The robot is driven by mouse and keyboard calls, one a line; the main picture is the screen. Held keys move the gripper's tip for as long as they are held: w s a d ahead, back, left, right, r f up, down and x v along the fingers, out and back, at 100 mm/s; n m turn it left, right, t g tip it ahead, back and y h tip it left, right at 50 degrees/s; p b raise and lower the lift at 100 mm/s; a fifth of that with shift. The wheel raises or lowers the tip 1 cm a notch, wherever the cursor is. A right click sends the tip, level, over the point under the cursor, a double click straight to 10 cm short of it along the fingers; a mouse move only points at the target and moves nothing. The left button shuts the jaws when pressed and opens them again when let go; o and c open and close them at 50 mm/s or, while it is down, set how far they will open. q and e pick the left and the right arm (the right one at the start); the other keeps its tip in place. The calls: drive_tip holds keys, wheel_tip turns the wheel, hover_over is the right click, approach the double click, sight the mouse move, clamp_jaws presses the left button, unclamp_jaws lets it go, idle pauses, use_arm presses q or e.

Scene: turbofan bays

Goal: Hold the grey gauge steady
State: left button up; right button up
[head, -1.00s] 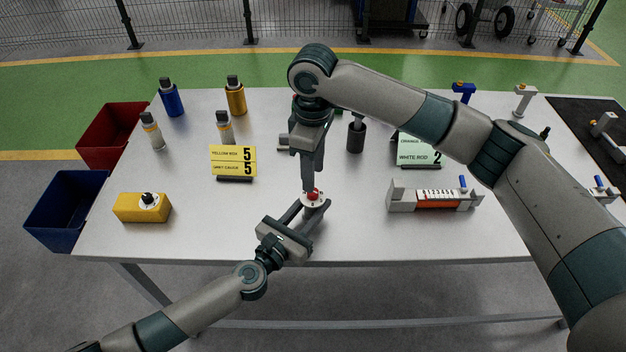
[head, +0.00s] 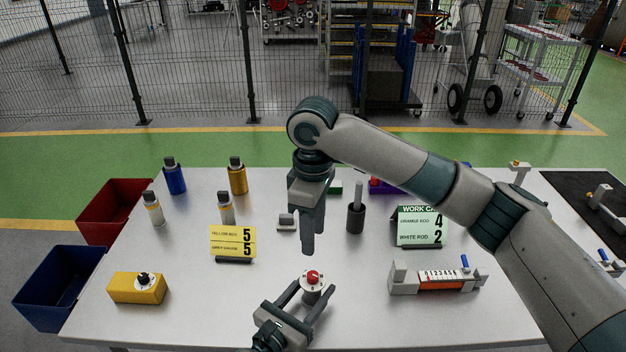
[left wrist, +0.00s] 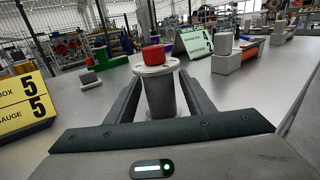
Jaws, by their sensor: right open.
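The grey gauge (head: 312,291) is a short upright grey cylinder with a pale round top and a red button, near the table's front edge. In the left wrist view the gauge (left wrist: 160,95) stands upright between the fingertips, red button on top. My right gripper (head: 309,246) hangs above and just behind the gauge, pointing down, open and empty, apart from the button.
A yellow box (head: 137,289) with a dark knob stands at the left. A yellow sign (head: 232,242), a rod in a dark holder (head: 356,216), a green work card (head: 420,227) and a grey-and-orange counter fixture (head: 434,278) stand around. Red (head: 113,210) and blue (head: 58,288) bins sit left of the table.

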use_arm(q)
drive_tip(key=shift+s+a, duration=0.1)
idle(0.3)
drive_tip(key=v, duration=1.1)
drive_tip(key=shift+s+a, duration=0.2)
drive_tip(key=shift+s, duration=0.1)
drive_tip(key=shift+s, duration=0.1)
